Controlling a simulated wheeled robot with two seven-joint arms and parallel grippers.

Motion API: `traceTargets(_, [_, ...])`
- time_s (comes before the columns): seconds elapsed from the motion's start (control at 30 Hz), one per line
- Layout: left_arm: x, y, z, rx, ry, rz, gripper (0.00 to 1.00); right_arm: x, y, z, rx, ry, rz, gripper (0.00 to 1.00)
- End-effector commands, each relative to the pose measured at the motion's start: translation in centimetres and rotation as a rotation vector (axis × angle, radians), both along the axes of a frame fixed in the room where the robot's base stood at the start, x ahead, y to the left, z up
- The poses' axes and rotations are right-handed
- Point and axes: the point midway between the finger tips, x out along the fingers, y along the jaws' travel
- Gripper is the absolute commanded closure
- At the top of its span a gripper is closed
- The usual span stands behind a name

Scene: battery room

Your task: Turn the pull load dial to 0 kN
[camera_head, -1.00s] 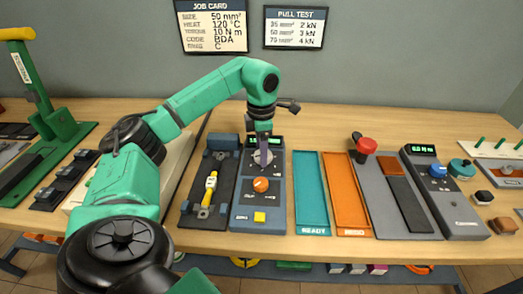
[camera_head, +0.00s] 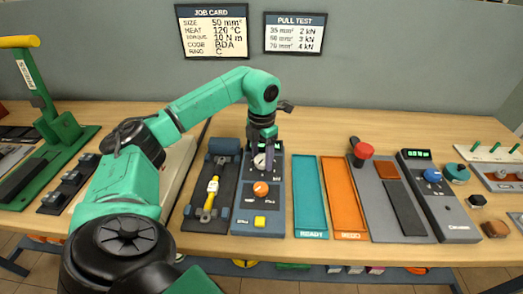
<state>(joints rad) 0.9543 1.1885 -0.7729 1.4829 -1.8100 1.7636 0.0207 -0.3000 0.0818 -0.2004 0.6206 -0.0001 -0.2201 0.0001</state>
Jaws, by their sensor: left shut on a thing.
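The pull-test unit (camera_head: 252,222) is a blue-grey box on the bench with a small green display near its top. It carries a pale round dial (camera_head: 259,161), an orange knob (camera_head: 261,189) and a yellow button (camera_head: 260,221). My left gripper (camera_head: 269,163) reaches down from above and is shut at the pale dial, which its fingers partly hide. The dial's setting is too small and covered to read. The orange knob is in front of the fingers and apart from them. My right gripper is not in view.
Left of the unit is a dark fixture (camera_head: 199,222) holding a yellow piece. A pull test card (camera_head: 294,32) hangs behind.

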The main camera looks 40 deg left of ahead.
Motion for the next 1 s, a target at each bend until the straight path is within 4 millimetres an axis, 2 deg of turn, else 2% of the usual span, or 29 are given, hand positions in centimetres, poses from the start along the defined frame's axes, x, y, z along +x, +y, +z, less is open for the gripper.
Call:
traceTargets(0.3, [0.1, -0.1, 0.4, 0.001, -0.005, 0.298, 0.93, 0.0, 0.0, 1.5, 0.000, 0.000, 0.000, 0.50])
traceTargets(1.0, [0.3, -0.3, 0.4, -0.001, -0.008, 0.964, 0.93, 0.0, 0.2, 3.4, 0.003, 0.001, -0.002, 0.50])
